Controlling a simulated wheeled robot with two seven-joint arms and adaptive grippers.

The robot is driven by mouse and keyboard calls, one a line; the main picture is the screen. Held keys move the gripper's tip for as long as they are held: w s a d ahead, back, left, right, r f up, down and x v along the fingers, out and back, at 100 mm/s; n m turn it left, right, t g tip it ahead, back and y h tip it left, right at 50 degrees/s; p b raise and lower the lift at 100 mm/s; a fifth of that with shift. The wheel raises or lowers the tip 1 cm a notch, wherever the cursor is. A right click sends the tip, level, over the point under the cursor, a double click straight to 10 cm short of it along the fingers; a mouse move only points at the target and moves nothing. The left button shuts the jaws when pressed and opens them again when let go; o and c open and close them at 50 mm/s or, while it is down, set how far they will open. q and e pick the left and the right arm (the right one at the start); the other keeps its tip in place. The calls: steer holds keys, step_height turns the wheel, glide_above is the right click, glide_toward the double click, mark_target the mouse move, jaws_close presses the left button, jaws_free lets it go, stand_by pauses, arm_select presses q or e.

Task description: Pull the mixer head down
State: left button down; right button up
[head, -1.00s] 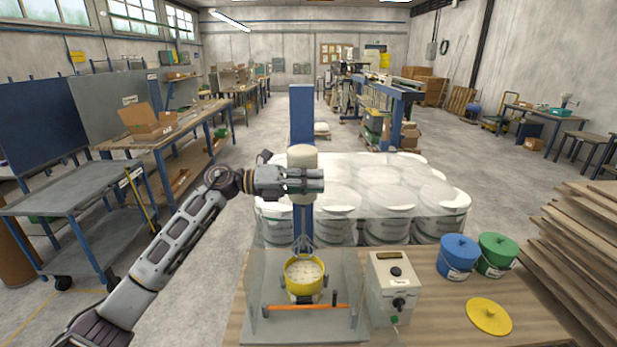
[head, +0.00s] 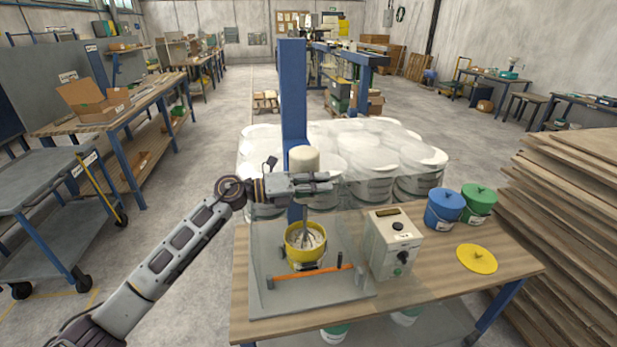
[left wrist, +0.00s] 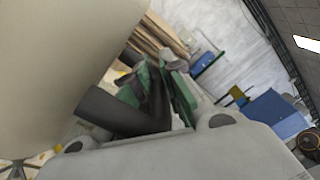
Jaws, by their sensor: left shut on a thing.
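The mixer head (head: 303,159) is a cream rounded cylinder in front of a blue column (head: 293,95). Its whisk (head: 305,228) reaches down into the yellow bowl (head: 306,258), which holds pale contents. In the left wrist view the head fills the upper left (left wrist: 60,60), beside my dark fingers with green pads (left wrist: 160,95). The exact grip contact is partly hidden. My right gripper is not in view.
A control box (head: 393,246), a blue tub (head: 444,209), a green tub (head: 478,204) and a yellow lid (head: 477,259) are on the wooden table (head: 430,290). White drums stand behind; stacked boards (head: 565,200) lie right.

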arm_select(q)
step_height(320, 180, down, 6)
steer(key=b, duration=0.2)
steer(key=shift+b, duration=0.35)
steer(key=c, duration=1.8)
jaws_free()
steer(key=shift+s+f, duration=0.15)
steer(key=shift+c, duration=0.2)
steer(key=shift+o, duration=1.9)
steer(key=v, duration=1.2)
steer(key=shift+r, duration=0.3)
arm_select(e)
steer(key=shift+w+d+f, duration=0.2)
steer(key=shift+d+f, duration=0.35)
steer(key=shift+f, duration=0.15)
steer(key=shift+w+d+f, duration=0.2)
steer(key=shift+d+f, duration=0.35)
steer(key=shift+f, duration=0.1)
